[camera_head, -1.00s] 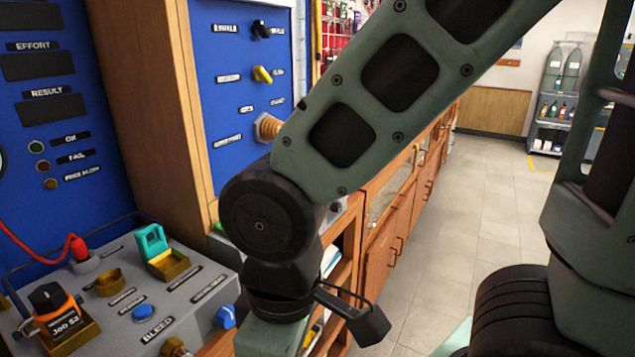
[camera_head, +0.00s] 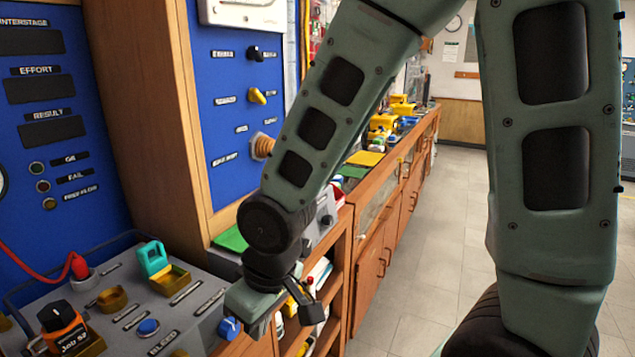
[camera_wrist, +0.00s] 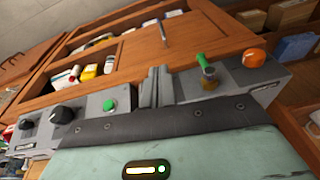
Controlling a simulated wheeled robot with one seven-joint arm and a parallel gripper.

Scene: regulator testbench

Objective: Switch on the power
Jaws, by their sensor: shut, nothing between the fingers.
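No part is clearly marked as the power switch; most labels are too blurred to read. In the wrist view, my gripper (camera_wrist: 156,86) is shut and empty, its fingers above a grey console. To its right are a green-tipped lever (camera_wrist: 205,66) and an orange knob (camera_wrist: 254,58); to its left are a green button (camera_wrist: 108,104) and black knobs (camera_wrist: 62,115). In the head view, the blue wall panel (camera_head: 232,120) carries a black knob (camera_head: 255,53) and a yellow knob (camera_head: 257,96).
A wooden divider (camera_head: 140,90) stands beside the blue panel. Wooden cabinets (camera_head: 375,250) run back; the floor at right is clear.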

